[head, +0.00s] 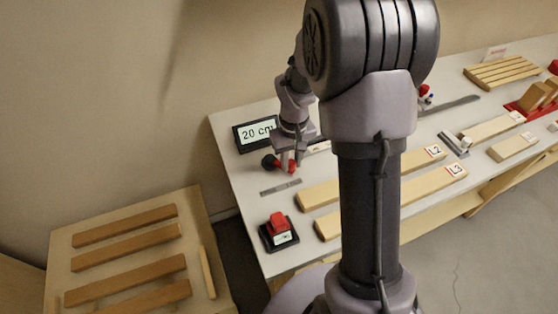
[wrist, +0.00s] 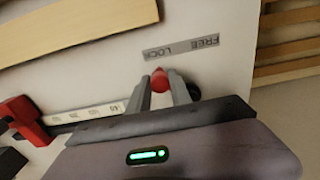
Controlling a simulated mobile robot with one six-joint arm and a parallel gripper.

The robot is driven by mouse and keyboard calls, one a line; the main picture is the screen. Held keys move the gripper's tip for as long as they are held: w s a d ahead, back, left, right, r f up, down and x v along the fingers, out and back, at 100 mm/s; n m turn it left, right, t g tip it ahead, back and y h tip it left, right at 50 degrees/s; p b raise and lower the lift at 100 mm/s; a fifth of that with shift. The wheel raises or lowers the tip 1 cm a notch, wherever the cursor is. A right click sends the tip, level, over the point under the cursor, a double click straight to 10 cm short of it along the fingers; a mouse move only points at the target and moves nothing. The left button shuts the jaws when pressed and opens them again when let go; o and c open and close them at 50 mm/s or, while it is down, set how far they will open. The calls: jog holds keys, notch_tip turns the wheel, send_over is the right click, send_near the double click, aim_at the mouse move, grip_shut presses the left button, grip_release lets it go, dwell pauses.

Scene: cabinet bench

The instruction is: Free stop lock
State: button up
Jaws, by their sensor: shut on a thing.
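A red lever knob (wrist: 160,80) sits between the two fingers of my gripper (wrist: 161,86) in the wrist view. In that view it is nearer the LOCK end of the grey FREE/LOCK label plate (wrist: 181,47). In the head view my gripper (head: 288,165) reaches down to the red lever, just behind the label plate (head: 281,187). A dark round part (head: 268,162) shows left of the fingers. A red stop block (wrist: 22,120) shows at the left of the wrist view, by a white scale strip (wrist: 103,112). My gripper is shut on the knob.
A display reading 20 cm (head: 257,132) stands behind my gripper. A red button on a black box (head: 279,230) is at the bench's front left. Wooden bars marked L2 (head: 420,158) and L3 (head: 440,180) lie right. A slatted side table (head: 205,205) stands left.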

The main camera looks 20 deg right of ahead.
jog(key=shift+a, duration=0.1)
jog(key=shift+s+a, duration=0.45)
jog(key=shift+a, duration=0.45)
